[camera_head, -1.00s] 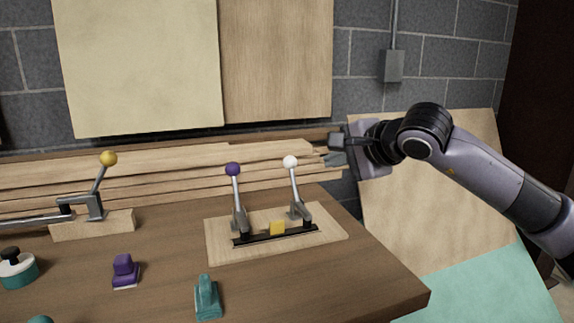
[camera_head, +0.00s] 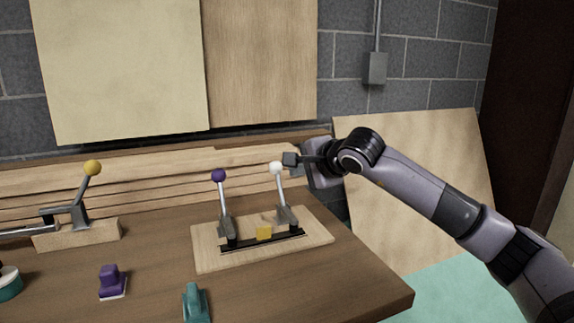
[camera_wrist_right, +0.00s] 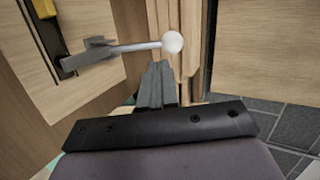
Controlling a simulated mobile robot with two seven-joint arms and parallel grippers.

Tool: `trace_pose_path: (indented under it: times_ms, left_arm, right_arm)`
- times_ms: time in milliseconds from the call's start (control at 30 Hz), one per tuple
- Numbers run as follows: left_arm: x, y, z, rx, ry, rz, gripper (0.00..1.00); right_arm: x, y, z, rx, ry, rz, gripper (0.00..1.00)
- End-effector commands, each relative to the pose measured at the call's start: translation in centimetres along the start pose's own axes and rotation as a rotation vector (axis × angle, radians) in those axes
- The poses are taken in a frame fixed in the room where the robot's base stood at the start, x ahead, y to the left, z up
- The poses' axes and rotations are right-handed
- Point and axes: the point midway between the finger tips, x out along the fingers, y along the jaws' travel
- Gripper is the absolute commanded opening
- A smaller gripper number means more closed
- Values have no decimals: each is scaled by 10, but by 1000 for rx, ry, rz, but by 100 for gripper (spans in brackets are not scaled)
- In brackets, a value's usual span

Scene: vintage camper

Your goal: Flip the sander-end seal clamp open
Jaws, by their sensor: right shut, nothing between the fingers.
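Two toggle clamps stand on a pale wooden board (camera_head: 207,257) on the bench. One has a purple ball knob (camera_head: 218,175), the other a white ball knob (camera_head: 276,168); both levers stand upright. Which one is the sander-end clamp I cannot tell. My right gripper (camera_head: 290,160) is shut and empty, right beside the white knob. In the right wrist view the white knob (camera_wrist_right: 173,42) and its lever lie just beyond the shut fingertips (camera_wrist_right: 156,72); whether they touch I cannot tell. My left gripper is out of view.
A yellow block (camera_head: 264,233) sits at a black bar between the clamps. A yellow-knobbed lever clamp (camera_head: 80,207) stands at left. A purple piece (camera_head: 112,282) and a teal piece (camera_head: 196,303) stand in front. Stacked planks (camera_head: 120,180) line the back.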

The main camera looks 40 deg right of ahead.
Motion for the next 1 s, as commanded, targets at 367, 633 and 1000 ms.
trace_pose_path:
  times_ms: [367, 633, 1000]
  left_arm:
    - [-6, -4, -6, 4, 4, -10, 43]
    - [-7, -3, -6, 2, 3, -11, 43]
    - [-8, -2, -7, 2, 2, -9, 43]
  right_arm:
    - [43, -10, 0, 1, 1, 0, 0]
    - [51, -11, 0, -1, 1, -1, 0]
    - [50, -12, 0, 1, 0, 7, 0]
